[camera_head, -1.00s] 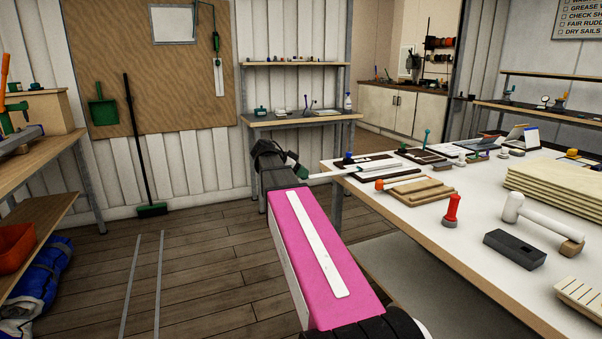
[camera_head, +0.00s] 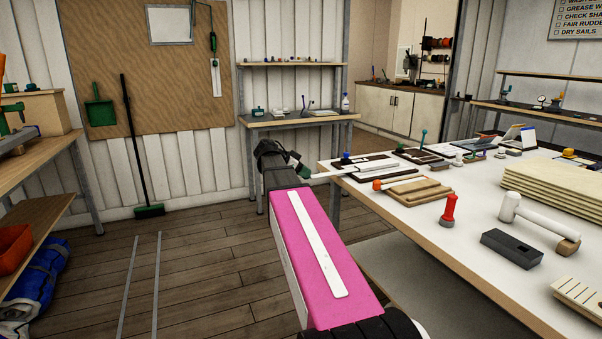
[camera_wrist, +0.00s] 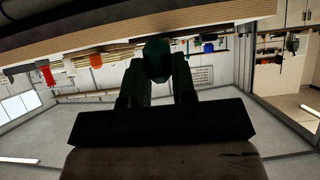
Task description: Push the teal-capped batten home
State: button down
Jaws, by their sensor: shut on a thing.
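My gripper (camera_head: 300,170) is at the table's far left edge, at the end of my pink arm. In the wrist view its two dark fingers (camera_wrist: 157,82) are closed around a dark teal cap (camera_wrist: 157,60). In the head view a thin pale batten (camera_head: 322,175) runs right from my gripper over the table edge, toward a white piece on a dark board (camera_head: 362,174). Whether the batten's far end is inside that piece is too small to tell. The cap is mostly hidden by my fingers in the head view.
The white table (camera_head: 410,222) fills the right. A blue-knobbed piece (camera_head: 346,158), an orange-ended tool (camera_head: 378,185), wooden boards (camera_head: 420,193), a red flashlight-like item (camera_head: 448,210) and a mallet (camera_head: 535,222) stand on it.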

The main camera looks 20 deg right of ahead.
jog(key=shift+d, duration=1.05)
jog(key=shift+w+d, duration=0.15)
jog(key=shift+d, duration=4.1)
jog(key=shift+w+d, duration=0.15)
jog(key=shift+d, duration=4.05)
jog(key=c, duration=0.8)
grip_release()
jog(key=shift+c, duration=0.2)
jog(key=v, duration=1)
jog(key=shift+a+r, duration=0.2)
jog(key=shift+a, duration=0.15)
